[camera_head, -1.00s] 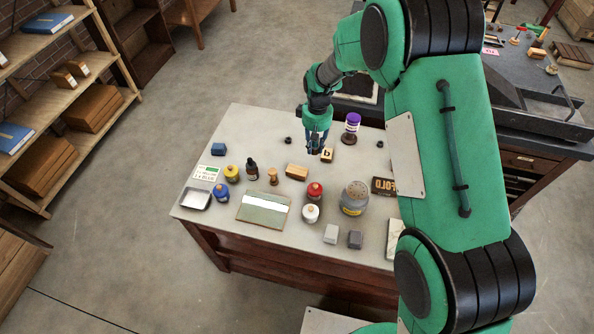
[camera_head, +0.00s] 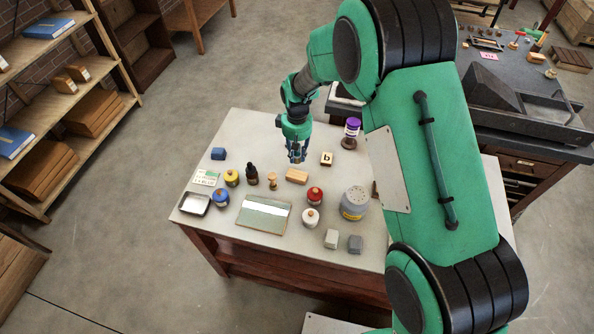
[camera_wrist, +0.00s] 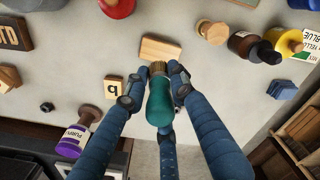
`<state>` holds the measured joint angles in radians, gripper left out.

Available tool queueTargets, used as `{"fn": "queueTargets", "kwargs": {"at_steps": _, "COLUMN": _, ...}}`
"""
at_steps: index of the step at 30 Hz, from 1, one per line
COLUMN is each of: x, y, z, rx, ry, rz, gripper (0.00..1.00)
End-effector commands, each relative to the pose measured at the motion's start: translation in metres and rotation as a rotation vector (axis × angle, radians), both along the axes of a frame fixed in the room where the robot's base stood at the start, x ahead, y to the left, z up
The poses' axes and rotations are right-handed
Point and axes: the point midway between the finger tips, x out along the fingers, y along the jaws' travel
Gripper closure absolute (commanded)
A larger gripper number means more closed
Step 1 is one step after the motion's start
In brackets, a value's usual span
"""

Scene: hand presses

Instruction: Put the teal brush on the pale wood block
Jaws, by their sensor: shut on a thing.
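My gripper (camera_wrist: 153,90) is shut on the teal brush (camera_wrist: 160,103), whose rounded teal body and tan bristle end show between the fingers in the wrist view. The pale wood block (camera_wrist: 160,49) lies on the table just beyond the bristle end in that view. In the head view my gripper (camera_head: 296,156) is above the table, just behind the pale wood block (camera_head: 297,175). The brush is mostly hidden by the fingers there. It appears held above the table, and I cannot tell whether it touches the block.
A letter block marked b (camera_head: 326,158) and a purple-capped bottle (camera_head: 351,132) stand to the right. A small wooden piece (camera_head: 272,181) and a dark bottle (camera_head: 252,174) stand left of the block. A red-topped jar (camera_head: 314,196) is in front right.

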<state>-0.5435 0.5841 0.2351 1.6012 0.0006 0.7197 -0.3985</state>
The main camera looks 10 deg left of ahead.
Motion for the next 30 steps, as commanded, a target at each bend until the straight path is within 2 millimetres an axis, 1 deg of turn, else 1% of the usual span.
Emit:
{"fn": "queueTargets", "kwargs": {"at_steps": 1, "x": -0.001, "y": -0.001, "z": -0.009, "rx": -0.002, "ry": 0.003, "rz": 0.000, "gripper": 1.00}}
{"fn": "queueTargets", "kwargs": {"at_steps": 3, "x": -0.001, "y": -0.001, "z": -0.020, "rx": -0.002, "ry": 0.004, "rz": 0.000, "gripper": 1.00}}
{"fn": "queueTargets", "kwargs": {"at_steps": 6, "x": -0.001, "y": 0.000, "z": -0.034, "rx": -0.001, "ry": 0.002, "rz": 0.000, "gripper": 1.00}}
{"fn": "queueTargets", "kwargs": {"at_steps": 9, "x": 0.000, "y": 0.000, "z": -0.043, "rx": -0.001, "ry": 0.002, "rz": 0.000, "gripper": 1.00}}
{"fn": "queueTargets", "kwargs": {"at_steps": 12, "x": 0.000, "y": 0.000, "z": -0.047, "rx": 0.000, "ry": 0.000, "rz": 0.000, "gripper": 1.00}}
{"fn": "queueTargets", "kwargs": {"at_steps": 23, "x": 0.000, "y": 0.000, "z": -0.050, "rx": -0.001, "ry": 0.001, "rz": 0.000, "gripper": 1.00}}
{"fn": "queueTargets", "kwargs": {"at_steps": 30, "x": -0.001, "y": -0.001, "z": -0.074, "rx": -0.002, "ry": 0.003, "rz": 0.000, "gripper": 1.00}}
